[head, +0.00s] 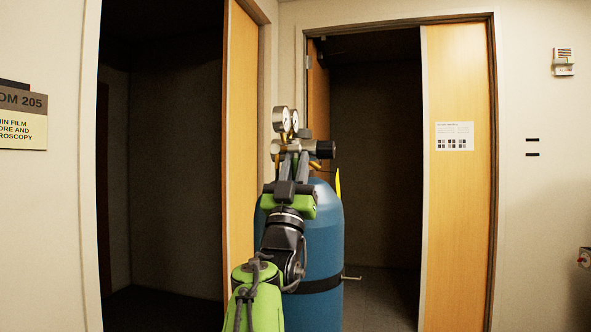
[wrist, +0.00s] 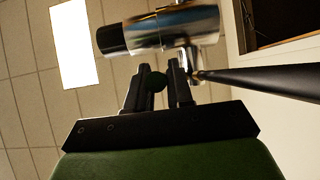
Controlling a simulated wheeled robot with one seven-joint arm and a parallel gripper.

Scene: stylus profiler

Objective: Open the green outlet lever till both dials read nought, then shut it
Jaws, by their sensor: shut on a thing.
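The blue gas cylinder (head: 326,225) stands upright ahead of me, with a metal regulator (head: 300,146) on top. Two round dials, the left dial (head: 281,119) and the right dial (head: 295,121), rise above the regulator; their needles are too small to read. My gripper (head: 292,162) is at the regulator, just below its body. In the wrist view my gripper (wrist: 158,84) is shut on the dark green end of the outlet lever (wrist: 156,81), under the silver regulator body (wrist: 190,24). The rest of the lever is hidden, so its angle cannot be told.
A black knob (head: 325,149) sits on the regulator's right end. A black rod or hose (wrist: 270,82) runs right from the regulator. A dark band (head: 322,285) rings the cylinder. Open doorways stand left and behind; a wooden door (head: 458,220) is at right.

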